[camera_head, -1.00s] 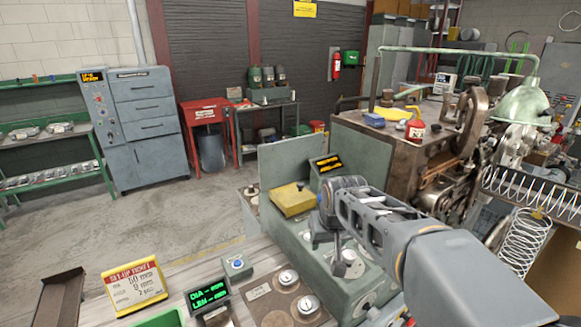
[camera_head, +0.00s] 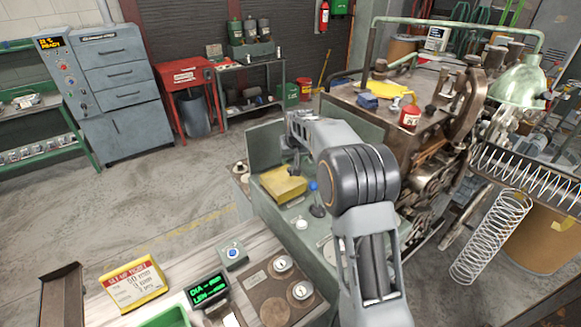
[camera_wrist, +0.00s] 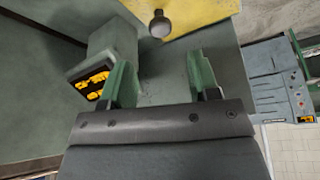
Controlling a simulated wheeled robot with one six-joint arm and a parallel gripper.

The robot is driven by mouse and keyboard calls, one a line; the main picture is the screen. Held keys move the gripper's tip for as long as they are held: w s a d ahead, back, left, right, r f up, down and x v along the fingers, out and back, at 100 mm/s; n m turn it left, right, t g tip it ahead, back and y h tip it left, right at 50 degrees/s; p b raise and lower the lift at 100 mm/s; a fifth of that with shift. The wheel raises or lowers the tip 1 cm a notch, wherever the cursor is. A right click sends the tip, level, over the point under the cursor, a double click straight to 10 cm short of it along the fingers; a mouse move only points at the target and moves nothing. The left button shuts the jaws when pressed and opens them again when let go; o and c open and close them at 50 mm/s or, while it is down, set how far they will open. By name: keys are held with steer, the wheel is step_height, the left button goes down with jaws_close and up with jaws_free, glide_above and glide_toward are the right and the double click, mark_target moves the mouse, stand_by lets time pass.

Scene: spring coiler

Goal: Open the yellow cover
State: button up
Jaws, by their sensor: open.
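The yellow cover (camera_head: 283,186) lies shut and flat on the green machine bench in the head view. It also shows at the top of the wrist view (camera_wrist: 205,12), with a round grey knob (camera_wrist: 160,25) near its edge. My gripper (camera_wrist: 162,80) is open and empty, its two green fingers apart. The knob appears beyond the fingertips, roughly in line with the gap and not between them. In the head view my gripper (camera_head: 293,166) hangs just above the cover's far side, partly hidden behind my arm.
A small display with orange text (camera_wrist: 90,86) stands beside the left finger in the wrist view. A green upright panel (camera_head: 264,146) rises behind the cover. A blue-topped lever (camera_head: 315,198) stands right of the cover. The large brown machine (camera_head: 365,110) is further right.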

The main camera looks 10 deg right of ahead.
mark_target(291, 168)
steer(key=x, duration=0.7)
steer(key=shift+w+f, duration=0.15)
jaws_close()
stand_by(0.4)
